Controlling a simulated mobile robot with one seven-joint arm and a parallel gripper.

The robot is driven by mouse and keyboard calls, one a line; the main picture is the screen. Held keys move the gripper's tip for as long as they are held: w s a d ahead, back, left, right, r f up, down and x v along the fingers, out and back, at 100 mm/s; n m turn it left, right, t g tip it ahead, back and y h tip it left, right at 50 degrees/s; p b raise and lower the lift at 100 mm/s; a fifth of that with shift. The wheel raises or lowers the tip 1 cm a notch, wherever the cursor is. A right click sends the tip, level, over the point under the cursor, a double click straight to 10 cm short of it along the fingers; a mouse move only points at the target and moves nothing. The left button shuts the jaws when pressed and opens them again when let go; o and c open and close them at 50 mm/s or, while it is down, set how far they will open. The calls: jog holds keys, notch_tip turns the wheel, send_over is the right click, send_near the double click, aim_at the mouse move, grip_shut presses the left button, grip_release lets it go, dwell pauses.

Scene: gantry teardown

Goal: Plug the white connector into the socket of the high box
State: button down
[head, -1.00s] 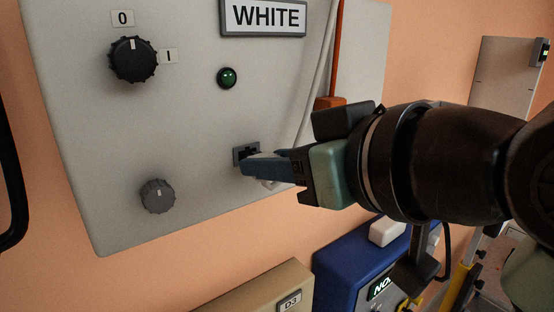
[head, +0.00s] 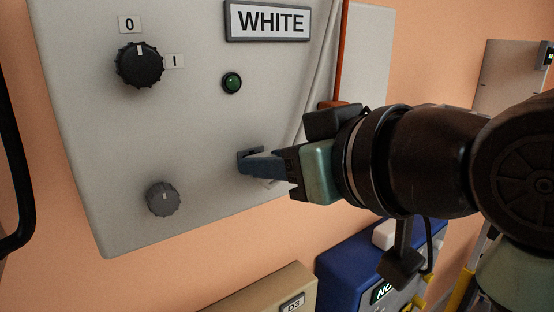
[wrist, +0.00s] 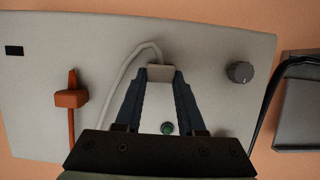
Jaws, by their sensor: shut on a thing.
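The high box (head: 190,120) is a pale grey wall box with a WHITE label. Its socket (head: 254,152) is a small dark rectangle low on the face, partly covered by my fingers in the head view. My gripper (head: 243,166) is right at the socket, its blue fingers pointing at the face from the right. In the wrist view my gripper (wrist: 161,82) is shut on the white connector (wrist: 160,72), a pale block between the fingertips. A white cable (wrist: 124,75) loops beside it. The connector is hidden in the head view, and I cannot tell whether it is inside the socket.
The box face carries a black knob (head: 139,65), a grey knob (head: 163,199) and a green lamp (head: 232,83). An orange lever (wrist: 71,98) is beside my gripper in the wrist view. A blue box (head: 338,270) and a beige box (head: 270,292) are below.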

jog(key=shift+w+a, duration=0.15)
jog(key=shift+w, duration=0.05)
jog(key=shift+w+a+r, duration=0.1)
jog(key=shift+w+a, duration=0.15)
jog(key=shift+w, duration=0.05)
jog(key=c, duration=0.7)
grip_release()
jog(key=shift+o, duration=1.3)
jog(key=shift+w, duration=0.1)
